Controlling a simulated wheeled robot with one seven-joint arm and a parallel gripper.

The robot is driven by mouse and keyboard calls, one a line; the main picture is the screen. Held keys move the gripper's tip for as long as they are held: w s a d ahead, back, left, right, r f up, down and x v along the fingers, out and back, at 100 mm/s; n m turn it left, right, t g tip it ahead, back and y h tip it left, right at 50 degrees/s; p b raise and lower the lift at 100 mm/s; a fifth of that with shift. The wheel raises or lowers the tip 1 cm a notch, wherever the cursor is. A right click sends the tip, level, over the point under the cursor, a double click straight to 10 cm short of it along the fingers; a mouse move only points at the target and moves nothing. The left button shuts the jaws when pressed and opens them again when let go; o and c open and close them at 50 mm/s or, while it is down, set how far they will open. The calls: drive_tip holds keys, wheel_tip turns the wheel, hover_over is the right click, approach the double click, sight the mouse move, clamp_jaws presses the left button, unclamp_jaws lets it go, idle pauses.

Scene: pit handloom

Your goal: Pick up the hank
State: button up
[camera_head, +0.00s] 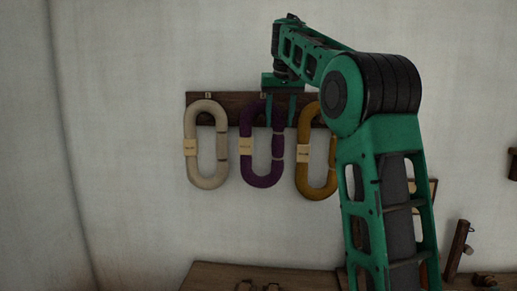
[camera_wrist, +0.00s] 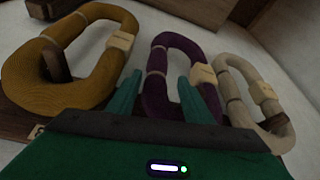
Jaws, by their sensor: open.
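Three oval hanks hang in a row from a dark wooden peg rail (camera_head: 228,101) on the wall. The left one is the cream hank (camera_head: 191,162), the middle one the purple hank (camera_head: 246,160), the right one the mustard hank (camera_head: 302,172), partly behind my arm. Each has a pale paper label. My gripper (camera_head: 279,112) is open, pointing down in front of the purple hank's upper right side. In the wrist view, my gripper (camera_wrist: 160,78) has its fingers on either side of one strand of the purple hank (camera_wrist: 155,98); whether they touch it is unclear.
The mustard hank (camera_wrist: 50,97) lies close to the left finger in the wrist view, the cream hank (camera_wrist: 232,105) farther right. A wooden table (camera_head: 225,277) stands below the rail. Bare wall lies left of the hanks.

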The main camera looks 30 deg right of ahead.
sight(278, 136)
drive_tip(key=shift+w+d+x, duration=0.15)
drive_tip(key=shift+x, duration=1.8)
drive_tip(key=shift+w+d+x, duration=0.1)
drive_tip(key=shift+d+x, duration=0.05)
drive_tip(key=shift+x, duration=1.85)
drive_tip(key=shift+r, duration=0.15)
drive_tip(key=shift+c, duration=0.3)
drive_tip(key=c, duration=0.9)
